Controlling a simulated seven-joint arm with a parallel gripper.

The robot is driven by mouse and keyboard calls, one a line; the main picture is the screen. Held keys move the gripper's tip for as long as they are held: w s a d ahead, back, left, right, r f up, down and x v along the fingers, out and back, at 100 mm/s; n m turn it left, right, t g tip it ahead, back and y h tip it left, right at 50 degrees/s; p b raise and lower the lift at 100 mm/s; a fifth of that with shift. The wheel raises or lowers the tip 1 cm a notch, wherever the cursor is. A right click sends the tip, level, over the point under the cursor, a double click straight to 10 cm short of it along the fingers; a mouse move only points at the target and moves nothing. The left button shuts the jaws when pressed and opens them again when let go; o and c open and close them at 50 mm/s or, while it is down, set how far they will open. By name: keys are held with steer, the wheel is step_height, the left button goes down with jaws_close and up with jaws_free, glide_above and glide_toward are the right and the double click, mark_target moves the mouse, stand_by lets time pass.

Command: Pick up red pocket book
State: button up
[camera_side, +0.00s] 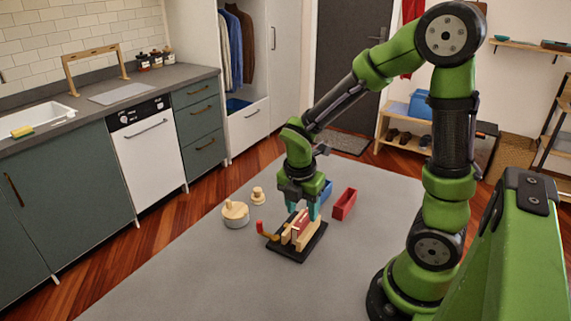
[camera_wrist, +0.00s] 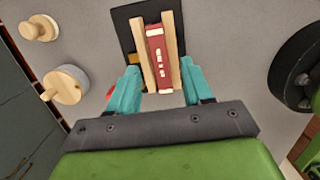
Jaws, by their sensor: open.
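The red pocket book (camera_wrist: 158,58), with pale markings on its spine, stands between two light wooden dividers on a black base (camera_wrist: 125,28). In the side view the same wooden holder on its black base (camera_side: 298,250) sits on the grey surface, and the book is largely hidden there by my gripper and the dividers. My gripper (camera_wrist: 160,68) is open, with one teal finger on each side of the book and dividers. In the side view my gripper (camera_side: 303,209) points down just over the holder. I cannot tell whether the fingers touch anything.
A red open box (camera_side: 345,204) and a blue box (camera_side: 327,190) stand behind the holder. A round pot with a wooden lid (camera_side: 235,218) and a small wooden knob-shaped piece (camera_side: 257,196) stand left. A red curved piece (camera_side: 265,230) is at the holder's left. The grey foreground is clear.

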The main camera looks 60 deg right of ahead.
mark_target(303, 218)
steer(key=shift+d+f, duration=0.2)
steer(key=shift+f, duration=1.05)
steer(key=shift+f, duration=0.25)
steer(key=shift+c, duration=0.5)
jaws_close()
